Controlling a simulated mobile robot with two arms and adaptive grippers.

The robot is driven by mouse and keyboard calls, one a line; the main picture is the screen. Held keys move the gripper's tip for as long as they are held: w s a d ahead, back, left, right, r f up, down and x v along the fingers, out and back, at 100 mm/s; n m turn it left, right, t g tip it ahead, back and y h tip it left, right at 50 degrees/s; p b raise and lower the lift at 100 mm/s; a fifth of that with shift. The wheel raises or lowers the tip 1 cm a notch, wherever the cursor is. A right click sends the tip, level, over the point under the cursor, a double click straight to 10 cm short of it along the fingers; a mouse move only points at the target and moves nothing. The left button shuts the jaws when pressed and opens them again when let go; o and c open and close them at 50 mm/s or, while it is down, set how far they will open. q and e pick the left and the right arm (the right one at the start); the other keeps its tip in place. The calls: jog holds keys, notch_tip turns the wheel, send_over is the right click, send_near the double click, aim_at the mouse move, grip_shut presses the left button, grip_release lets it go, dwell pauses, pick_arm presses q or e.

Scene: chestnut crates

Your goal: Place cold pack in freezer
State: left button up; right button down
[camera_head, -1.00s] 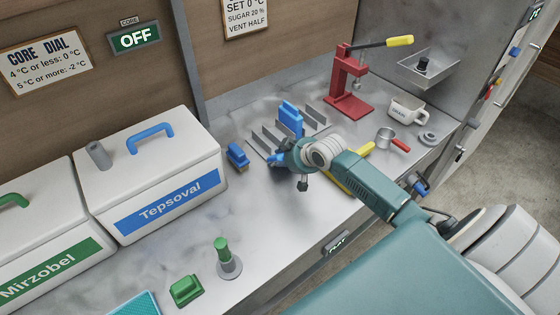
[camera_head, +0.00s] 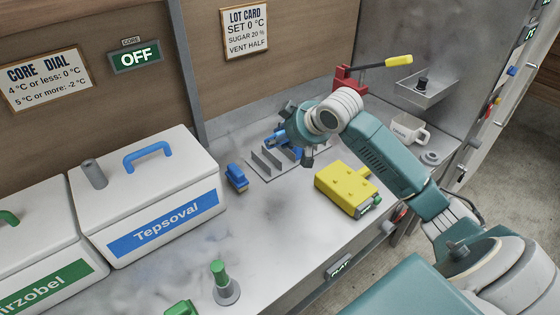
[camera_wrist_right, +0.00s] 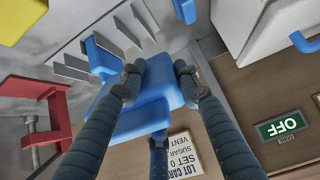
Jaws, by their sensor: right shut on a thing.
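My right gripper (camera_head: 300,135) comes in from the right over the slotted metal rack. In the right wrist view its fingers (camera_wrist_right: 157,85) are shut on a blue pack (camera_wrist_right: 145,118). Another blue piece (camera_wrist_right: 100,58) shows beside it at the rack's metal fins (camera_wrist_right: 72,70). In the head view the gripper hides most of the blue by the rack (camera_head: 267,163), and the small blue patch there (camera_head: 277,142) cannot be told apart. No thing marked as a freezer shows. My left gripper is not in view.
White lidded boxes labelled Tepsoval (camera_head: 205,172) and Mirzobel (camera_head: 55,232) stand at left. A small blue block (camera_head: 236,178), a yellow device (camera_head: 342,186), a mug (camera_head: 408,130) and a red press (camera_head: 346,77) are on the counter. The counter's middle (camera_head: 265,215) is clear.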

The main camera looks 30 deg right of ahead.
jog(key=shift+r, duration=1.8)
jog(key=s+a+f+n+g+y+b, duration=0.1)
jog(key=s+a+n+g+y, duration=0.1)
jog(key=s+a+n, duration=0.3)
jog(key=s+a+f+n+g+y+b, duration=0.1)
jog(key=s+a+n+y, duration=0.3)
jog(key=s+a, duration=1)
jog(key=shift+s+f+n+g+y+b, duration=0.3)
jog(key=shift+s+f+n+g+b, duration=0.15)
jog(key=shift+s+f+b, duration=0.25)
jog(key=shift+w, duration=0.1)
jog(key=shift+a, duration=0.1)
